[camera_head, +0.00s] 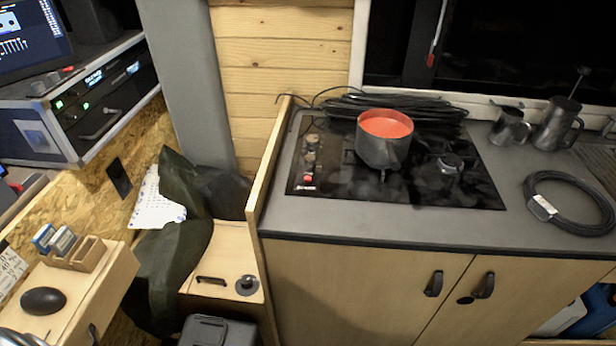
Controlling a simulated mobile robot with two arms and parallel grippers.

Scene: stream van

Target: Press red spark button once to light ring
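The red spark button (307,179) is a small red spot at the front left of the black hob (400,194), below a column of knobs (310,149). A grey pot (378,153) with orange-red contents stands on the hob's left burner, and hides most of that burner. The right burner ring (450,162) is bare and dark. I see no flame at either burner. Nothing covers the button. Neither of my grippers shows in the head view.
Black cable (390,104) lies along the hob's back edge. A coiled cable (570,203), a metal mug (510,127) and a jug (557,124) stand or lie to the right. A raised wooden panel (265,165) borders the counter's left side. The counter's front strip is clear.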

